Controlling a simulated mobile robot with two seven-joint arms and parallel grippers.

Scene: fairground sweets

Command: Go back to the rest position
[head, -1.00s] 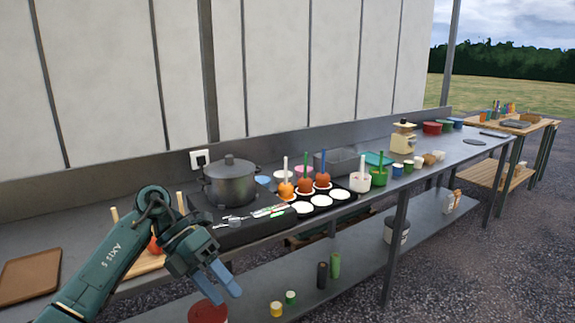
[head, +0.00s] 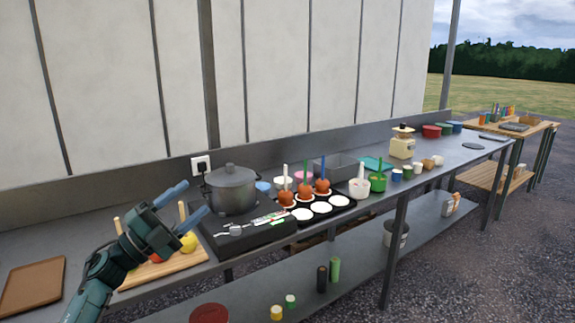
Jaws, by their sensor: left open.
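My left gripper (head: 188,207) is in the head view at the lower left. Its two blue fingers are spread apart with nothing between them. They point up and to the right, in front of the hob's left side and over the wooden board. My right gripper is not in view. The arm hides part of the wooden board (head: 150,276) and some of the fruit on it.
A grey lidded pot (head: 231,190) stands on the black hob (head: 250,238). Dipped apples on sticks (head: 304,191) stand in a black tray (head: 345,207) with white papers. A brown tray (head: 32,286) lies at the far left of the counter.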

